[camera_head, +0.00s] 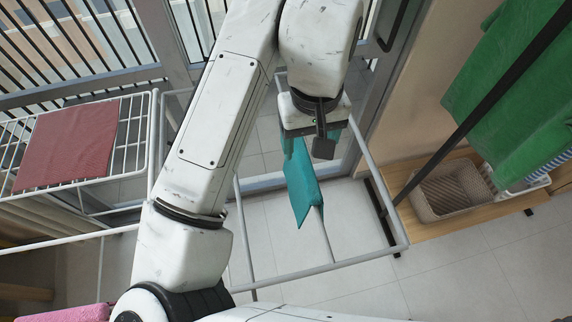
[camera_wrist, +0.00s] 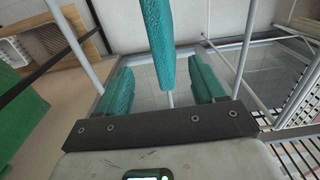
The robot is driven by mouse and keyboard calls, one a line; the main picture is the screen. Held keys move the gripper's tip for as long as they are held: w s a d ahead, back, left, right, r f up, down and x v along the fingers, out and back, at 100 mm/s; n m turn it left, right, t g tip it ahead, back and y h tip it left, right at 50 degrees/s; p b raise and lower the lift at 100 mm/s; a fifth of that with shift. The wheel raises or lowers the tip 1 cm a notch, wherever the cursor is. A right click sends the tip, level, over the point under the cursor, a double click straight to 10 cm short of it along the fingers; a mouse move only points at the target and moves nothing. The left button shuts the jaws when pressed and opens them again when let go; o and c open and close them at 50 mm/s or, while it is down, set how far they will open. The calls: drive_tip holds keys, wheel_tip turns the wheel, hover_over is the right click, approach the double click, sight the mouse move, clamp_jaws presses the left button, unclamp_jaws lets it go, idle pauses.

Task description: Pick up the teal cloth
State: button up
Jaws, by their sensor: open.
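The teal cloth (camera_head: 303,185) hangs folded over a thin rail of the drying rack, below my gripper in the head view. My gripper (camera_head: 311,146) is open above its upper end, with teal-looking fingers on either side. In the wrist view, the cloth (camera_wrist: 157,40) runs down from the top edge as a narrow strip, between the open fingers of my gripper (camera_wrist: 160,72). Gaps show between the cloth and both fingers. The cloth's far end is cut off in the wrist view, and my gripper partly hides its upper end in the head view.
The white metal rack frame (camera_head: 330,266) surrounds the cloth. A red cloth (camera_head: 68,145) lies on a wire shelf at left. A green cloth (camera_head: 515,95) hangs at right, above a wicker basket (camera_head: 452,192) on a wooden bench. Tiled floor is clear below.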

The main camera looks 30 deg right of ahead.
sight(305, 160)
wheel_tip(305, 160, down, 5)
drive_tip(key=shift+w+d+f, duration=0.1)
drive_tip(key=shift+w+d, duration=0.05)
drive_tip(key=shift+w+f+p, duration=0.15)
drive_tip(key=shift+f+p, duration=0.05)
drive_tip(key=shift+f, duration=1.1)
drive_tip(key=shift+w+f+p, duration=0.15)
drive_tip(key=shift+f, duration=1.15)
drive_tip(key=shift+c, duration=0.4)
drive_tip(key=c, duration=1.1)
drive_tip(key=shift+r, duration=0.1)
wheel_tip(305, 160, up, 18)
drive_tip(key=shift+f, duration=0.1)
